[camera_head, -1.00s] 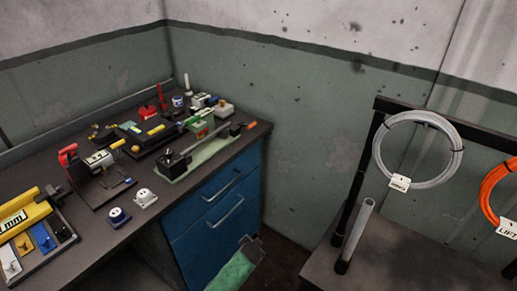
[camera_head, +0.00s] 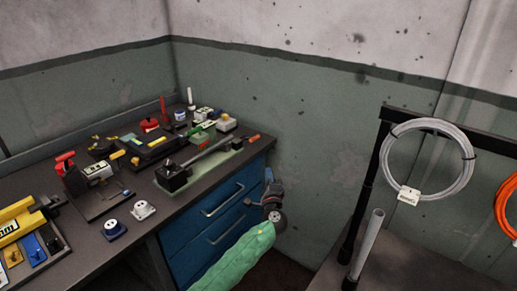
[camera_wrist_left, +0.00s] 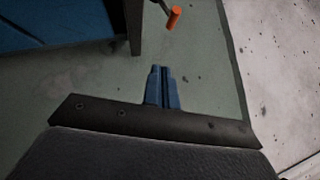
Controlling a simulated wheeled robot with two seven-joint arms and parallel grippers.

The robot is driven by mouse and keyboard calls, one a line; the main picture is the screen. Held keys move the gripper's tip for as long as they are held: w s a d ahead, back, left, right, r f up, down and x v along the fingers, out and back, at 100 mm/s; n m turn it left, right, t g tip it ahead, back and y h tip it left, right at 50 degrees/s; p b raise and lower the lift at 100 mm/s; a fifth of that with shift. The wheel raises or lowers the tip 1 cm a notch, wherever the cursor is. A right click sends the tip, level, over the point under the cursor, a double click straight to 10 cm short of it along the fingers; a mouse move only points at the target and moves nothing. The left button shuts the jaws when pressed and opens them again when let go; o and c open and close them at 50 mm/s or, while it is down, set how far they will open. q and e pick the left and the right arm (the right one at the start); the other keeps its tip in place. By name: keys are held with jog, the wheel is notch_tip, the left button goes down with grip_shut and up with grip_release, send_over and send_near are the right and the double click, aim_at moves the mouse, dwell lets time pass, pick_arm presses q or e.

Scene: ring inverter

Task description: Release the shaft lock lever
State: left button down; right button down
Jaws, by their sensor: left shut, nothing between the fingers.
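The lock device on the bench is a dark block (camera_head: 173,176) on a pale green base. A long grey lever (camera_head: 208,152) runs from it to the right and ends in an orange tip (camera_head: 253,138) near the bench's right edge. My left gripper (camera_head: 268,174) is beside the bench's right corner, below and apart from the orange tip. In the left wrist view, its blue fingers (camera_wrist_left: 162,86) are shut together and empty. The orange tip (camera_wrist_left: 174,17) shows ahead of them at the top. My right gripper is not in view.
The workbench (camera_head: 130,222) has blue drawers (camera_head: 210,205) close to my left arm. Tools and small parts crowd its top. A rack with a grey cable coil (camera_head: 428,160) and an orange coil (camera_head: 508,212) stands at right. Bare wall lies behind the bench corner.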

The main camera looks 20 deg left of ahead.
pick_arm(q)
jog(key=shift+s+r+m, duration=0.1)
jog(key=shift+r+m, duration=0.2)
jog(key=shift+r, duration=0.05)
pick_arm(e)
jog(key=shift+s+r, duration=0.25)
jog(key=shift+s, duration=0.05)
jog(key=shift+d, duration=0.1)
